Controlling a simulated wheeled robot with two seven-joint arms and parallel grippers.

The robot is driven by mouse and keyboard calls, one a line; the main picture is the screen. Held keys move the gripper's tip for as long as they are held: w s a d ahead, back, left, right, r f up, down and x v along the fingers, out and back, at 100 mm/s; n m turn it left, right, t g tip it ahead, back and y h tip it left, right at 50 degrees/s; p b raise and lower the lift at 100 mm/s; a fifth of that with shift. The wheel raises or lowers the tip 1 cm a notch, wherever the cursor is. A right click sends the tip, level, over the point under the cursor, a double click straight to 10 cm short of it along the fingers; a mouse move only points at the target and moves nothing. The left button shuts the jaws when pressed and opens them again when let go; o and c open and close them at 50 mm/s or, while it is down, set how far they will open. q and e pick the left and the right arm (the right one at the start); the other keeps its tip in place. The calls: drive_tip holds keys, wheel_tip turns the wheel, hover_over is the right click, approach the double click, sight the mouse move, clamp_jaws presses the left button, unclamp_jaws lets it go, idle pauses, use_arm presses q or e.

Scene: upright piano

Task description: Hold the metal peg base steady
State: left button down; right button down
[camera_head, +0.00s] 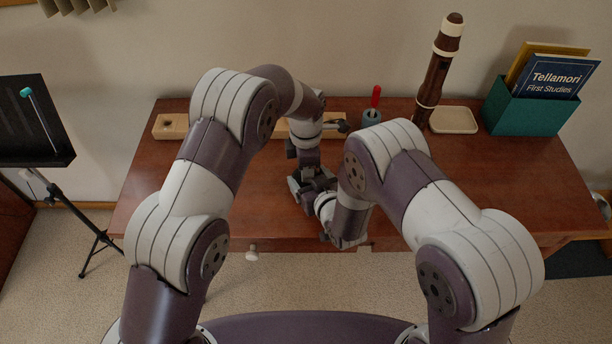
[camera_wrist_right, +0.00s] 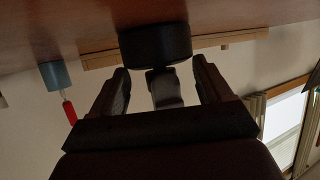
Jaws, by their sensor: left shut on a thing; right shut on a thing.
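A dark round disc (camera_wrist_right: 155,45), which looks like the metal peg base, sits close to the tabletop in the right wrist view, seen upside down. A narrow grey piece (camera_wrist_right: 166,90) extends from it between the fingers; I cannot tell whether it is its peg. My right gripper (camera_wrist_right: 162,78) has one finger on each side and is shut on it, though the contact is hard to see. In the head view, my right gripper (camera_head: 308,190) and left gripper (camera_head: 308,168) meet over the table's middle. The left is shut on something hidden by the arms.
A long wooden board (camera_head: 171,126) lies along the back of the table (camera_head: 460,190). A blue cup (camera_head: 371,118) with a red-handled tool (camera_head: 376,96), a recorder (camera_head: 438,75), a pale tray (camera_head: 453,120) and a green book box (camera_head: 520,112) stand rightward. The front right is clear.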

use_arm(q)
drive_tip(key=m, duration=2.8)
drive_tip(key=shift+f, duration=0.1)
drive_tip(key=m, duration=0.3)
drive_tip(key=shift+m, duration=0.3)
drive_tip(key=m, duration=1.1)
drive_tip(key=shift+m, duration=0.4)
drive_tip(key=m, duration=1.3)
